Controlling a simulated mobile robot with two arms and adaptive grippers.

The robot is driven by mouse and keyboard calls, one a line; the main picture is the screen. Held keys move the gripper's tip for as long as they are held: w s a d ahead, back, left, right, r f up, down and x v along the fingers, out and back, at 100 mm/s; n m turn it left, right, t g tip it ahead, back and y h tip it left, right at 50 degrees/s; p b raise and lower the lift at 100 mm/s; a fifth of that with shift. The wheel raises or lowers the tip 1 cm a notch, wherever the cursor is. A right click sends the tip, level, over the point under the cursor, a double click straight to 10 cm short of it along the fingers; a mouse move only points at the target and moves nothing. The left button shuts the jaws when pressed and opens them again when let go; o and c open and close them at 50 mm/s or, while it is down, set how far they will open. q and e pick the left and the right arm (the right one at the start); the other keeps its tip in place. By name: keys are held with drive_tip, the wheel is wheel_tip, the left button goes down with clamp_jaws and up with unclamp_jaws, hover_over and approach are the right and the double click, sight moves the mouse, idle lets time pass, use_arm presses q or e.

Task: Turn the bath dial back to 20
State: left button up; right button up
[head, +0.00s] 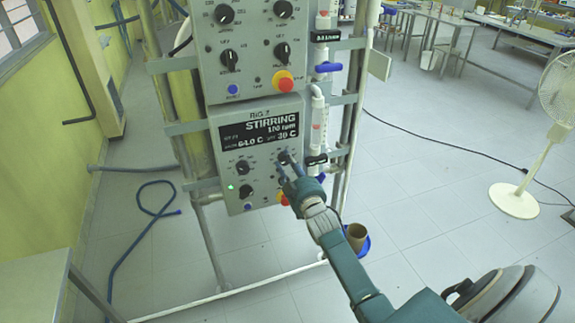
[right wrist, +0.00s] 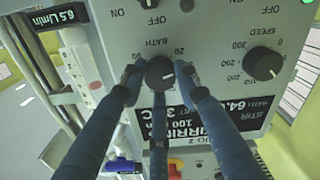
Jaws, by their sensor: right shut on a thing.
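The lower control box (head: 224,165) has a lit display (head: 258,130) reading STIRRING, 100 rpm, about 64.0 C and what looks like 30 C. Its bath dial (head: 284,157) is a black knob at the right below the display. In the right wrist view the bath dial (right wrist: 159,73) has its BATH label and number scale around it. My right gripper (head: 289,174) is at the dial. In the right wrist view its dark fingers (right wrist: 160,84) close around the knob from the sides and below. The exact pointer setting is hard to read. My left gripper is out of view.
A speed knob (right wrist: 262,62) sits beside the dial. Another control box (head: 248,57) with a red button (head: 284,81) is above. Pipes with blue valve handles (head: 328,68) run just right of the boxes. A fan (head: 522,195) stands at the far right.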

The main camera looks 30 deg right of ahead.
drive_tip(key=n+b, duration=0.1)
drive_tip(key=n, duration=0.4)
drive_tip(key=shift+r+n, duration=0.15)
drive_tip(key=shift+n, duration=0.25)
idle(0.4)
drive_tip(key=o, duration=1.2)
drive_tip(key=shift+a, duration=0.1)
drive_tip(key=shift+c, duration=0.2)
drive_tip(key=shift+s, duration=0.25)
drive_tip(key=v, duration=1.1)
drive_tip(key=shift+s, duration=0.2)
